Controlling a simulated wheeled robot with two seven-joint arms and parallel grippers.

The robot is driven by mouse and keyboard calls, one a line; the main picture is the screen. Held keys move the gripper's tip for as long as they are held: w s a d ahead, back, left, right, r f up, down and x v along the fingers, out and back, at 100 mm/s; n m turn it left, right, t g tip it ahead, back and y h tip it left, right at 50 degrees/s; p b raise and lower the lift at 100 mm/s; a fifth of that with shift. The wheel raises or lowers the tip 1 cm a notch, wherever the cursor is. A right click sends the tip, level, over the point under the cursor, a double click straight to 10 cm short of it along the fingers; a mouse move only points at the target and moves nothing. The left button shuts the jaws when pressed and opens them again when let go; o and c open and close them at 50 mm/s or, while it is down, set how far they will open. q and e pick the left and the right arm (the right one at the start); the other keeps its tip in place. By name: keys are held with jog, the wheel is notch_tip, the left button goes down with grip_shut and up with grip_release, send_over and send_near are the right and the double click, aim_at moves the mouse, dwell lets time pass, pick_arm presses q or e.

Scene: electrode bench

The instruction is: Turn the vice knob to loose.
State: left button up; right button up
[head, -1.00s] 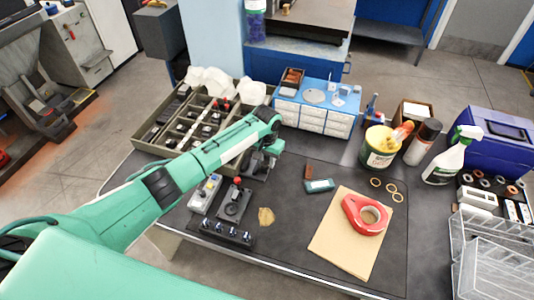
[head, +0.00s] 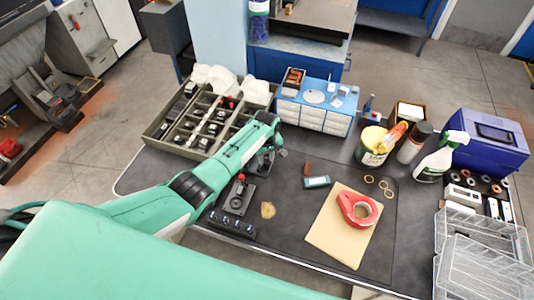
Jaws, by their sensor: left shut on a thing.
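My left gripper (head: 261,163) reaches in from the left, pointing down at the dark vice (head: 263,170) at the back left of the black mat. Its jaws are shut on the vice knob, which is mostly hidden by the gripper and wrist. The knob's setting cannot be read from here. My right gripper is not in view.
A dark stand with a red-topped lever (head: 239,186) and a black strip with several knobs (head: 230,226) lie close in front of the gripper. A divided tray (head: 158,133) and white drawers (head: 312,117) stand behind.

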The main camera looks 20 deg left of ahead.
pick_arm(q)
jog(key=n+p, duration=0.1)
jog(key=n, duration=0.2)
jog(key=shift+r+p, duration=0.2)
jog(key=shift+p, duration=0.15)
jog(key=shift+s+a+f+n+p, duration=0.1)
jog(key=shift+n+p, duration=0.15)
jog(key=shift+n, duration=0.55)
jog(key=shift+s+a+n+p, duration=0.1)
jog(key=shift+n+p, duration=0.1)
jog(key=shift+n, duration=0.6)
jog(key=o, duration=1)
jog(key=shift+c, duration=0.2)
